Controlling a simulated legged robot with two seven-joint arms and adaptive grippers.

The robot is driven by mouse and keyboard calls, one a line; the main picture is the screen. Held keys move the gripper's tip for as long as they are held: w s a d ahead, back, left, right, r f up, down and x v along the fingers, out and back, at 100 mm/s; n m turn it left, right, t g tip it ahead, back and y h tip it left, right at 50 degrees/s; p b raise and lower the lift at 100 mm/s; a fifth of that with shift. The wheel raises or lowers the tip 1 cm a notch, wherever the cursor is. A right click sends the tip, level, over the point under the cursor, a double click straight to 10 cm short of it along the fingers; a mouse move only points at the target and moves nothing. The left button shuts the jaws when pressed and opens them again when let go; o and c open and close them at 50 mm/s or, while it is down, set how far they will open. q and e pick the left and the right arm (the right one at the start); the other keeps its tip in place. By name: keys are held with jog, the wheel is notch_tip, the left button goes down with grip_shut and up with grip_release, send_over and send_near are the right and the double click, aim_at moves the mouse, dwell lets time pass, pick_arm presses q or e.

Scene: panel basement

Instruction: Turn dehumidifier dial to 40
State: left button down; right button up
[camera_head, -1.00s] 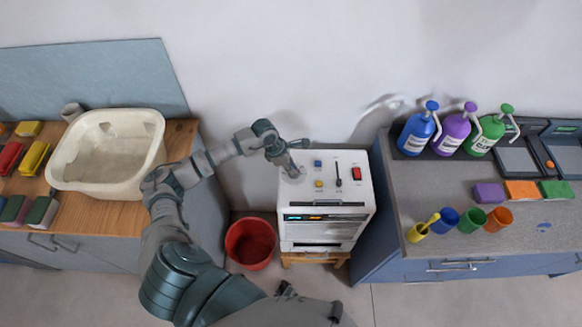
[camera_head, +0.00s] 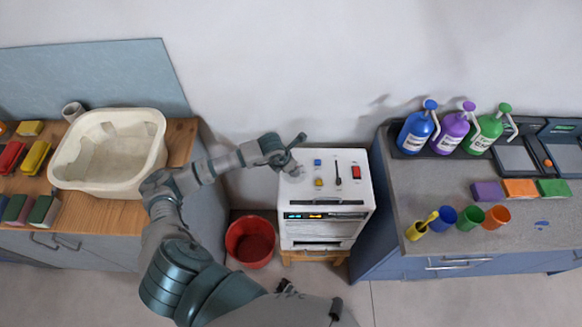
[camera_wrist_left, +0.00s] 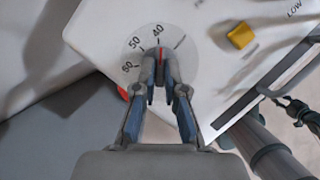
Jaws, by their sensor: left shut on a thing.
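The dehumidifier (camera_head: 345,206) is a white box standing in the middle of the head view. Its dial (camera_head: 291,173) is at the left of the top panel. In the left wrist view the white dial scale (camera_wrist_left: 133,47) shows 40, 50 and 60. My left gripper (camera_head: 294,168) is shut on the dial knob (camera_wrist_left: 161,66), with a finger on each side in the left wrist view. The knob's red mark points up at or very near 40. The fingers hide part of the knob. Dark parts low in the head view may be my right gripper (camera_head: 286,289); its jaws are unclear.
A blue button (camera_head: 318,162), a yellow button (camera_head: 318,182), a black lever (camera_head: 338,175) and a red switch (camera_head: 356,172) share the panel. A red bucket (camera_head: 250,242) stands left of the dehumidifier. Counters flank both sides.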

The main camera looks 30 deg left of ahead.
pick_arm(q)
jog(key=shift+d+n, duration=0.15)
jog(key=shift+n, duration=0.35)
pick_arm(e)
jog(key=shift+w+r, duration=0.15)
jog(key=shift+w, duration=0.1)
pick_arm(q)
jog(key=shift+w+r, duration=0.1)
jog(key=c, duration=1.2)
grip_release()
jog(key=shift+c, duration=0.2)
jog(key=shift+w+f, duration=0.2)
jog(key=shift+s+r, duration=0.15)
jog(key=shift+r, duration=0.05)
jog(key=v, duration=1.1)
jog(key=shift+r, duration=0.25)
pick_arm(e)
jog(key=shift+s+d, duration=0.25)
